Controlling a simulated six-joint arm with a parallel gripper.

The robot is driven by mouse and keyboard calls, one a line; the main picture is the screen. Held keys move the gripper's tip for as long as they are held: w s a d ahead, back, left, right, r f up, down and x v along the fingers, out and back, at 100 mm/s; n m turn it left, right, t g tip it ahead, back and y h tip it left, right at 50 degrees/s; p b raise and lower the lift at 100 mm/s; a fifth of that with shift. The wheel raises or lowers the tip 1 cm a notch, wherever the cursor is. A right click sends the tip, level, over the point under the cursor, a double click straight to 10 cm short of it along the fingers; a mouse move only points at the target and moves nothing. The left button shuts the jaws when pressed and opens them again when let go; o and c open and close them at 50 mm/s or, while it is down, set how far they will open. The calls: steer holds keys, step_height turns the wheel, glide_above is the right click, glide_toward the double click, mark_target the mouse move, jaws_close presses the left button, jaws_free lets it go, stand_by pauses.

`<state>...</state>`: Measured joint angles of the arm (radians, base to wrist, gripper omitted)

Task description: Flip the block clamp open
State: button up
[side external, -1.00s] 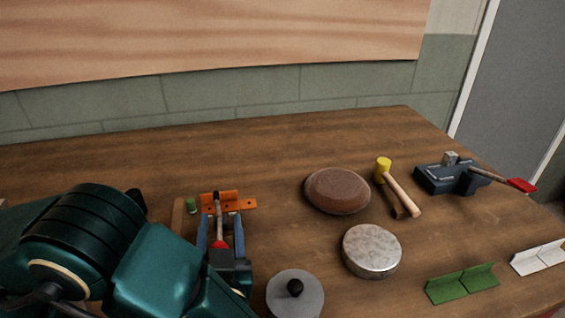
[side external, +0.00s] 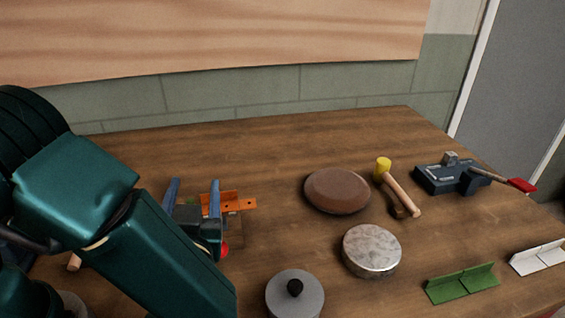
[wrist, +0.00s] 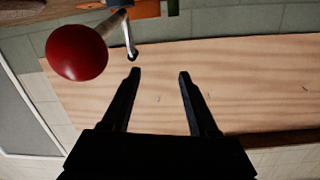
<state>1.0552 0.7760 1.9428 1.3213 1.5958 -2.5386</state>
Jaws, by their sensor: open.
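A clamp stands by an orange bracket (side external: 238,204), on or beside a wooden block. Its lever ends in a red knob (side external: 224,250), mostly hidden behind my gripper in the side view. In the wrist view the red ball knob (wrist: 77,52) is large at upper left, on a metal lever (wrist: 112,24) running to the upper right. My gripper (side external: 194,184) is open and empty, its blue fingers raised in front of the bracket. In the wrist view the gripper (wrist: 159,74) has the knob left of its fingers, not between them.
To the right lie a brown oval pad (side external: 337,191), a yellow-headed mallet (side external: 402,193), a round metal block (side external: 371,251) and a grey disc with black knob (side external: 303,303). A dark block with a red-ended handle (side external: 440,180), green (side external: 463,284) and white (side external: 538,258) angle pieces are farther right.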

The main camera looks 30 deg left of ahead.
steer(key=s+a+r, duration=0.1)
steer(key=a+r, duration=0.3)
steer(key=a, duration=0.3)
steer(key=shift+s+a+r, duration=0.15)
steer(key=shift+a+r, duration=0.2)
steer(key=shift+a, duration=0.05)
steer(key=shift+a, duration=0.1)
